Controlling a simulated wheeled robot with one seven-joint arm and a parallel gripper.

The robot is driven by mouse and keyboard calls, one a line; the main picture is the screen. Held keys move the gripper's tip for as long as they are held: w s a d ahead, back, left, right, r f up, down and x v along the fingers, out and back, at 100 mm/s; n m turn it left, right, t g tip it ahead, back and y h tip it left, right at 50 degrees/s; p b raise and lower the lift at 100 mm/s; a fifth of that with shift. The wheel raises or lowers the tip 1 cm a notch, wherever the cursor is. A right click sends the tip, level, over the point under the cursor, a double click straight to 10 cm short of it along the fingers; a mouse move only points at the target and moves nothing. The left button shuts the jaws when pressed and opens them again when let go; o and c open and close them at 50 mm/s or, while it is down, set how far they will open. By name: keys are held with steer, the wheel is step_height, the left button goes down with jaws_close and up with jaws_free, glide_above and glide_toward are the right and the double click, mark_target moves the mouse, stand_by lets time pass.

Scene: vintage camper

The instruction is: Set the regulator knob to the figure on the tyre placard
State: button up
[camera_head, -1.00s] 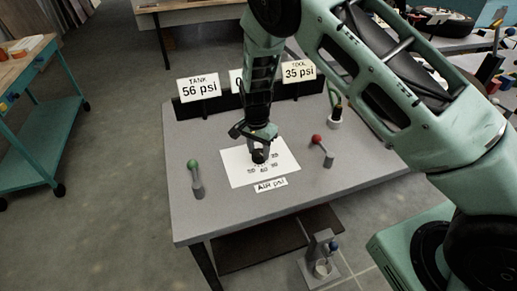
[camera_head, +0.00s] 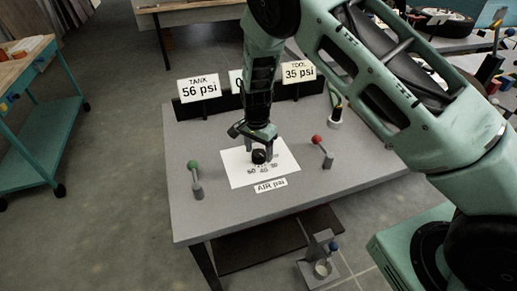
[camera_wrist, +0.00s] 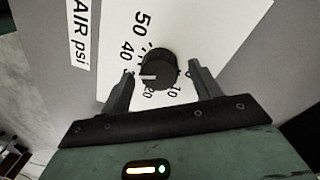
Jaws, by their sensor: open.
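The black round regulator knob (camera_head: 259,156) sits on a white dial sheet (camera_head: 237,176) on the grey table. In the wrist view the knob (camera_wrist: 157,70) has a white pointer line aimed left, just below the 40, toward the left fingertip. My gripper (camera_wrist: 161,72) is open, with one finger on each side of the knob; contact cannot be told. Behind it, the middle placard (camera_head: 234,80) is mostly hidden by my arm and its text is unreadable.
A TANK 56 psi placard (camera_head: 199,88) stands left and a TOOL 35 psi placard (camera_head: 299,73) right. A green-topped lever (camera_head: 195,180) and a red-topped lever (camera_head: 322,152) flank the sheet. An AIR psi label (camera_head: 270,186) lies in front.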

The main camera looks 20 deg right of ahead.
mark_target(256, 151)
steer(key=shift+r, duration=0.1)
step_height(256, 151, up, 17)
steer(key=b, duration=0.2)
steer(key=shift+w+a+r, duration=0.15)
steer(key=shift+w+a, duration=0.1)
steer(key=shift+w, duration=0.1)
steer(key=s+a+r+n+y, duration=0.15)
steer(key=s+a+n, duration=0.25)
steer(key=s, duration=0.4)
steer(key=s+a+r+n, duration=0.3)
steer(key=s+n, duration=0.1)
steer(key=s, duration=0.4)
steer(key=s+d+n, duration=0.1)
steer(key=s+n, duration=1)
steer(key=s, duration=0.7)
steer(key=shift+s+d+r, duration=0.15)
steer(key=shift+s+d, duration=0.05)
steer(key=shift+s, duration=0.05)
